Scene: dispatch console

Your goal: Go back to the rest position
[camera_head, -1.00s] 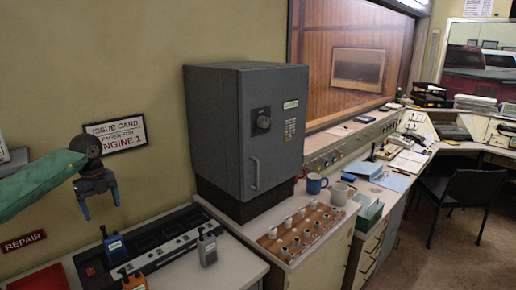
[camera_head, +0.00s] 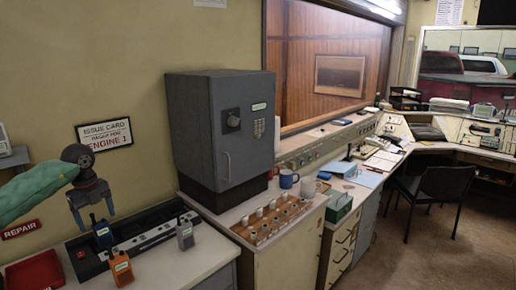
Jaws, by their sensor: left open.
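My left gripper (camera_head: 93,220) hangs at the left of the picture, at the end of an arm in a green sleeve (camera_head: 38,190). Its jaws point down and are apart. A blue pager (camera_head: 103,234) shows just below the jaws, standing at the black charger rack (camera_head: 150,234). I cannot tell whether the jaws touch it, but nothing is seen gripped. An orange pager (camera_head: 121,268) and a grey pager (camera_head: 185,234) stand on the front side of the rack. My right gripper is not in view.
A grey safe (camera_head: 222,135) stands on the counter right of the rack. A red tray (camera_head: 36,271) lies at the front left. A black chair (camera_head: 435,190) stands on open floor at right.

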